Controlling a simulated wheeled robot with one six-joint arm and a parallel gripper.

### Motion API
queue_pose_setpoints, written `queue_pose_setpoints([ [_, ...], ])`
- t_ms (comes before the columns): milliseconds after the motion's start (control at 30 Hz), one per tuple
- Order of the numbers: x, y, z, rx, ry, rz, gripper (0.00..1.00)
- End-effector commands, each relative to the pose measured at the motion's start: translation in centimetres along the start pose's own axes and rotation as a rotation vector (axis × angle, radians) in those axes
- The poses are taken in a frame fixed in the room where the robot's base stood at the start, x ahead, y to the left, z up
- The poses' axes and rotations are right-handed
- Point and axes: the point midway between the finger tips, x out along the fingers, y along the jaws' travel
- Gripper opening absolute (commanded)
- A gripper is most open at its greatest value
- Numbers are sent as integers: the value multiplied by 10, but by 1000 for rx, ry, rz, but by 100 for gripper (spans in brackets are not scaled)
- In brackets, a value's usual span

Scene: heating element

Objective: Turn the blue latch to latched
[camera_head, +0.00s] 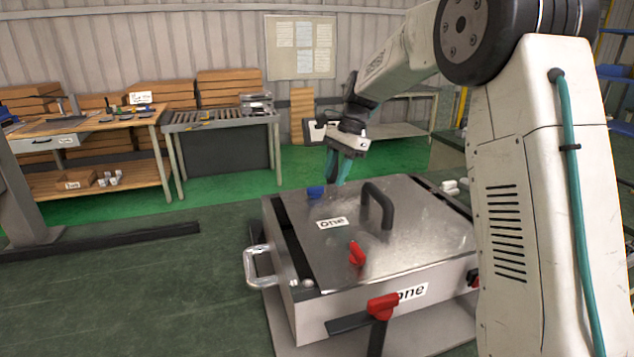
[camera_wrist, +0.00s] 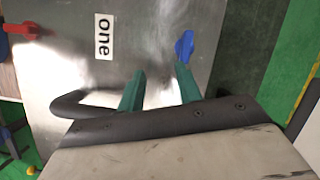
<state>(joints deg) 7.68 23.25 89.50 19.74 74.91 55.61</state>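The blue latch (camera_head: 316,191) is a small knob on the far left part of the metal box's lid (camera_head: 420,235). It also shows in the wrist view (camera_wrist: 184,46), just beyond the tip of one finger. My gripper (camera_head: 340,168) is above the lid, near the latch and slightly to its right. In the wrist view its two teal fingers (camera_wrist: 158,82) are apart with nothing between them. Whether a fingertip touches the latch I cannot tell.
A black handle (camera_head: 378,205) rises from the lid right of the latch. A red latch (camera_head: 356,254) sits on the lid, and a red-handled lever (camera_head: 382,306) is on the box's front. A metal side handle (camera_head: 257,268) sticks out left. Workbenches (camera_head: 90,125) stand behind.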

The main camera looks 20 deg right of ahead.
Motion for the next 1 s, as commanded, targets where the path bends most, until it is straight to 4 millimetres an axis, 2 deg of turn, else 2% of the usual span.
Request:
queue_pose_setpoints([
  [33,-6,-15,-2,65,-7,-24,35],
  [133,-25,-31,3,181,-17,-69,35],
  [200,-30,-35,6,247,-27,-80,35],
  [367,-26,-34,8,334,-36,-74,35],
  [467,-17,-34,8,343,-36,-73,35],
  [800,35,-38,9,340,-37,-72,35],
  [1000,48,-39,9,340,-36,-73,35],
])
